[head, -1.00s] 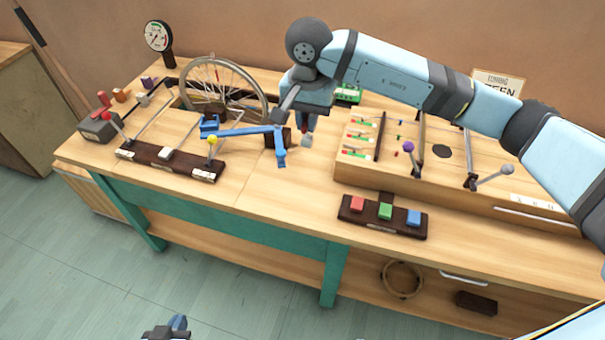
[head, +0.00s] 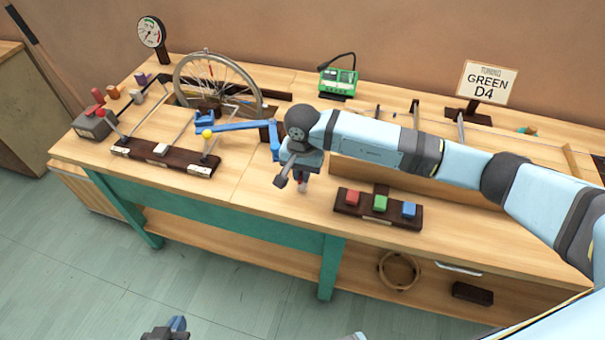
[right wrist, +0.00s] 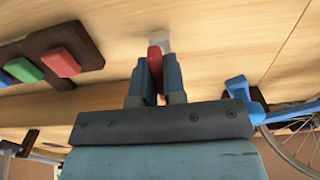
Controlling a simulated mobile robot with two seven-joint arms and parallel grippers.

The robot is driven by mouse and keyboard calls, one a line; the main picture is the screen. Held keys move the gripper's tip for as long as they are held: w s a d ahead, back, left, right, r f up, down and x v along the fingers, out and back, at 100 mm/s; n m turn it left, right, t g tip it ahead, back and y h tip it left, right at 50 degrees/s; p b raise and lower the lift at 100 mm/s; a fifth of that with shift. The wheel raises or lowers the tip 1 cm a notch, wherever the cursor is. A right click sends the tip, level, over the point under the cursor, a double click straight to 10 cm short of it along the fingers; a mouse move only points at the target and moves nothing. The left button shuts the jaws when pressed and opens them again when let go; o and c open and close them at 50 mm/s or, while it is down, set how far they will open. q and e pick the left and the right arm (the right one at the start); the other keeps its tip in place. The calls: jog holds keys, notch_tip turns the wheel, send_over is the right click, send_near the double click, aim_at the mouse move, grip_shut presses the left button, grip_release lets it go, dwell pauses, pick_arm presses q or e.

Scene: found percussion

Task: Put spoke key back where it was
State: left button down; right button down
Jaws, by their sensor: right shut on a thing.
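The spoke key (right wrist: 155,60) has a red body and a pale grey end, seen in the right wrist view. My right gripper (head: 302,182) is shut on it, with a blue-grey finger on each side. In the head view, the gripper hangs over the bench front, left of the button block, and mostly hides the key. The bicycle wheel (head: 256,96) stands at the back left, with a blue jointed arm (head: 240,127) in front of it. My left gripper (head: 165,330) is only partly in view at the bottom edge, away from the bench; its jaws are unclear.
A dark block with red, green and blue buttons (head: 380,203) sits right of my right gripper. A dark bar with levers (head: 160,158) lies to the left. A green box (head: 338,82) and a "GREEN D4" sign (head: 487,84) stand behind. Bare bench (head: 250,185) lies left of the gripper.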

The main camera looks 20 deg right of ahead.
jog(key=shift+f, duration=0.5)
jog(key=shift+f, duration=0.2)
jog(key=c, duration=1.2)
grip_release()
jog(key=shift+r, duration=0.1)
